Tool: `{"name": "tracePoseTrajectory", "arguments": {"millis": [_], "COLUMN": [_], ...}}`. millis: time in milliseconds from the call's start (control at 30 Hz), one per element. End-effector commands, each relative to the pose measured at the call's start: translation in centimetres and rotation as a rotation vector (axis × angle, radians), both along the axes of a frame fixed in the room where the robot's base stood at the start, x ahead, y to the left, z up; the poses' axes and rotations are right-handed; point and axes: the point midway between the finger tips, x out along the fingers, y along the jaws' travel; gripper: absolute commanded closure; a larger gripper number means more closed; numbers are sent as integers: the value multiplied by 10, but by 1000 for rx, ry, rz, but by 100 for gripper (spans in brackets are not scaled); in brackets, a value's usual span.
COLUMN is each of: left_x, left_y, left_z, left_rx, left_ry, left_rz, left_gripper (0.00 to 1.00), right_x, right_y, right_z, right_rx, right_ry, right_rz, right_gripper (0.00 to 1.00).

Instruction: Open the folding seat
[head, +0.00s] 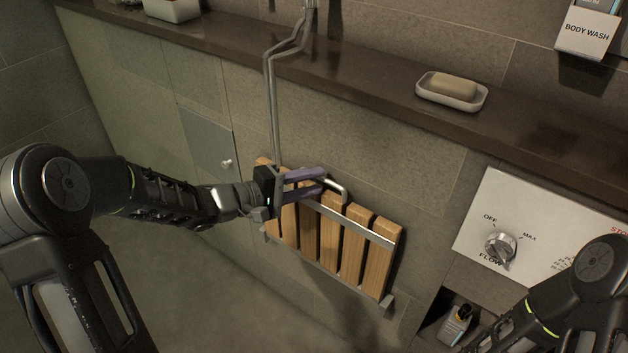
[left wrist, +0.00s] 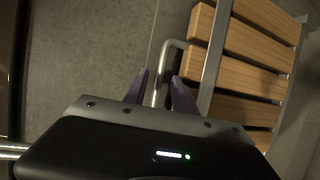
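The folding seat (head: 352,240), made of wooden slats on metal rails, is folded up flat against the tiled wall. A bent metal handle (head: 338,188) sticks out at its top edge. My left gripper (head: 322,181) is at this handle, its purple fingers open. In the left wrist view, the handle bar (left wrist: 156,88) passes between the two spread fingertips (left wrist: 160,92), with a visible gap on at least one side. The seat slats (left wrist: 240,72) lie just to the right there. My right arm shows at the lower right of the head view, but its gripper is out of view.
A dark ledge (head: 365,65) runs above the seat and carries a soap dish (head: 451,96). A metal pipe (head: 270,110) comes down behind my left gripper. A control panel with a flow knob (head: 501,246) is at the right, above a niche with a bottle (head: 456,325).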

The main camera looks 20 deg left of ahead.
Motion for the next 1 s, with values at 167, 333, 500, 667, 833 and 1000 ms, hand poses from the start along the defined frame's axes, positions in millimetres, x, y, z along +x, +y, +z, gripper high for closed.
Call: {"name": "tracePoseTrajectory", "arguments": {"millis": [167,333,500,667,833,1000], "left_x": [7,7,7,7,7,7], "left_y": [-7,-7,-7,-6,-6,-6], "left_z": [-2,-1,-1,-1,-1,-1], "left_rx": [-1,-1,-1,-1,-1,-1], "left_ry": [1,1,1,1,-1,-2], "left_rz": [1,1,1,1,1,1], "left_gripper": [68,68,77,90,100,100], "right_x": [0,0,0,0,0,0], "right_y": [0,0,0,0,0,0], "right_z": [-2,-2,-2,-2,-2,-2], "right_rx": [0,0,0,0,0,0], "right_ry": [0,0,0,0,0,0], "right_rz": [0,0,0,0,0,0], "right_gripper": [100,100,100,100,100,100]}}
